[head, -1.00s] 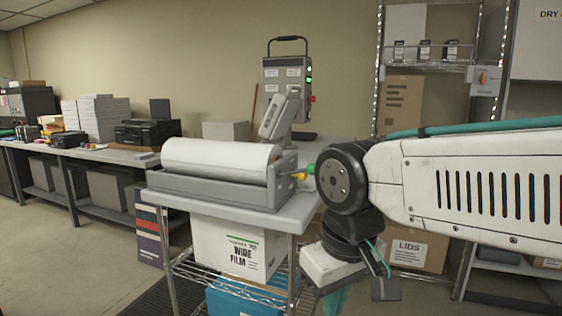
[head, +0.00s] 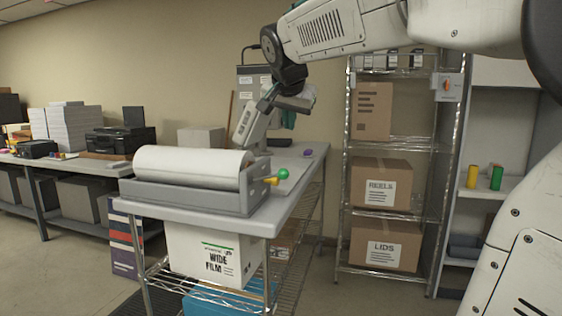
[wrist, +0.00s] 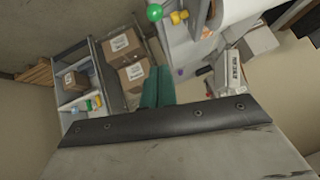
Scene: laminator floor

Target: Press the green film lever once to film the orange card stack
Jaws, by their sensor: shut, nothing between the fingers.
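The green lever knob (head: 283,173) sits on a short yellow stem (head: 271,181) at the right end of the grey roller machine (head: 190,198). In the wrist view the green knob (wrist: 154,12) shows at the top edge, apart from the fingers. My gripper (head: 289,118) is up over the bench behind the lever, partly covered by its own wrist in the head view. Its teal fingers (wrist: 158,86) are together and empty in the wrist view. I cannot make out an orange card stack in either view.
A small purple object (head: 307,153) lies on the bench (head: 285,190). A wire rack (head: 345,200) with cartons stands at the right. The bench's right part is mostly clear.

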